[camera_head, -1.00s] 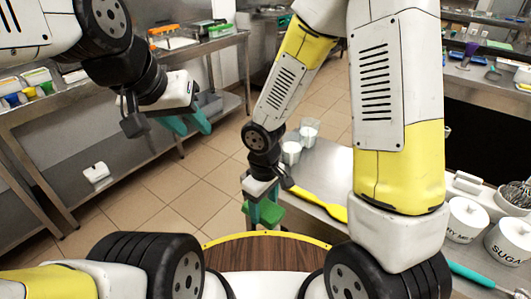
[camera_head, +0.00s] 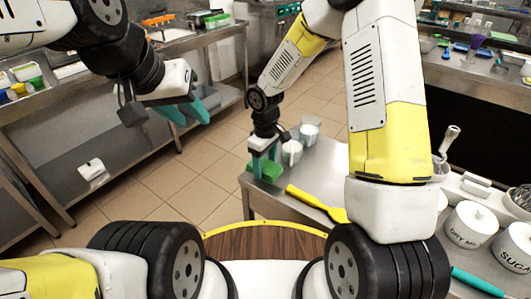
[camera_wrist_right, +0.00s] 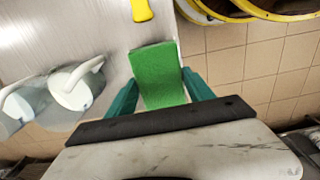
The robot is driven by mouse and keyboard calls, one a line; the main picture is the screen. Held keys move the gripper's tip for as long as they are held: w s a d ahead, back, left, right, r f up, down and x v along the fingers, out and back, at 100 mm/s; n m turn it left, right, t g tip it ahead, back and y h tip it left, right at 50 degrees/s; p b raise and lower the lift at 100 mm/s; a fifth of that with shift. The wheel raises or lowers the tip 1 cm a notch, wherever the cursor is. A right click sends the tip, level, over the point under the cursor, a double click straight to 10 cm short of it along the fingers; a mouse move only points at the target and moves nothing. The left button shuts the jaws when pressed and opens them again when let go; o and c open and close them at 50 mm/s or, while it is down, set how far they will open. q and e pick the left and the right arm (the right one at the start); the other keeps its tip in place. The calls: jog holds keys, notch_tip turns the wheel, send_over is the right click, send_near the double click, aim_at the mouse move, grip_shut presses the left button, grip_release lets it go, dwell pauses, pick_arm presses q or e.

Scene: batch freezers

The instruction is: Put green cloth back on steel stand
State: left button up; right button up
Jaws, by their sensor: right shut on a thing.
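The green cloth (camera_head: 265,168) is a flat green piece held between the teal fingers of my right gripper (camera_head: 264,157). It is at the left corner of the steel stand (camera_head: 300,190), a grey metal top. The right wrist view shows the cloth (camera_wrist_right: 158,75) between the right fingers (camera_wrist_right: 162,102), partly over the steel surface (camera_wrist_right: 110,40) and near its edge. I cannot tell whether the cloth touches the metal. My left gripper (camera_head: 187,112) is open and empty, up at the left, away from the stand.
A yellow spatula (camera_head: 315,202) lies on the stand near the cloth. White cups (camera_head: 292,152) stand behind it, also seen in the wrist view (camera_wrist_right: 75,85). White canisters (camera_head: 467,222) are at the right. Tiled floor (camera_head: 170,190) lies left of the stand.

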aim_at(266, 170)
jog(key=shift+w, duration=0.55)
jog(key=shift+f, duration=1.85)
jog(key=shift+f, duration=0.1)
jog(key=o, duration=1.3)
